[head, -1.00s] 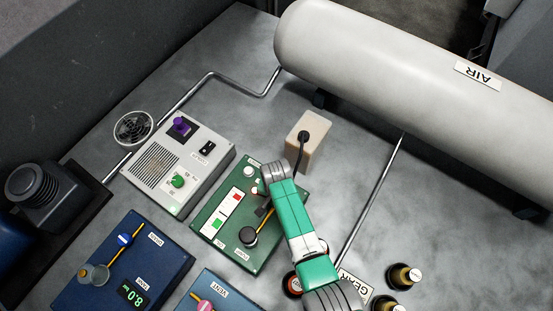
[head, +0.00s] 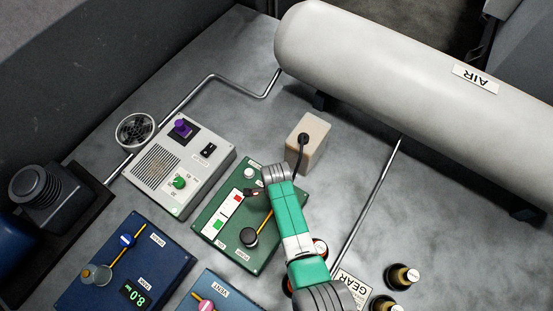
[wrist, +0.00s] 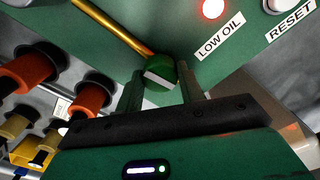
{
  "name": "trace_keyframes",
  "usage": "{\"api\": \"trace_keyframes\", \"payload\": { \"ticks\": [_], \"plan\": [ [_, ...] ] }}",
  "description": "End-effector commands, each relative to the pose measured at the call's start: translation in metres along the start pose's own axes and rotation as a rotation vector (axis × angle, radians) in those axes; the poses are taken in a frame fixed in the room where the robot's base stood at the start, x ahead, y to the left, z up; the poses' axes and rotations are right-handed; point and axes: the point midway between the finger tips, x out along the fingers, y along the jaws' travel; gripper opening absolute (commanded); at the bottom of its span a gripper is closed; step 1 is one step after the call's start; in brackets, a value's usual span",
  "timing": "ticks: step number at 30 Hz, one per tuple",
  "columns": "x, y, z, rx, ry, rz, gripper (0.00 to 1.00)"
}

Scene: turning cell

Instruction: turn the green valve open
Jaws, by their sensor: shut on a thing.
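The green valve (wrist: 159,72) is a round green knob with a pale bar across its face, seen in the wrist view at the end of a yellow pipe (wrist: 112,27) on the green panel. My gripper (wrist: 160,86) has one finger on each side of the knob and is shut on it. In the head view, my wrist and forearm cover the valve, and it cannot be made out there. The green panel (head: 213,217) also carries a black round knob (head: 249,237) at the lower end of the yellow pipe.
A lit red LOW OIL lamp (wrist: 212,8) and a white RESET button (wrist: 278,4) sit close to my fingers. A beige block (head: 309,133) with a black cable stands behind my wrist. A grey control box (head: 185,165) stands left.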

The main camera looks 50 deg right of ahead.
Motion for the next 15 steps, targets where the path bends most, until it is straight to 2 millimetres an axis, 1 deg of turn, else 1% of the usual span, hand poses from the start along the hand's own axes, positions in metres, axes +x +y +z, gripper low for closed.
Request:
{"api": "trace_keyframes", "payload": {
  "ticks": [6, 15],
  "plan": [
    [-0.0010, -0.0006, 0.0000, 0.101, 0.001, -0.001, 0.15],
    [-0.0009, -0.0005, -0.0003, 0.162, 0.000, -0.001, 0.15]
  ]
}}
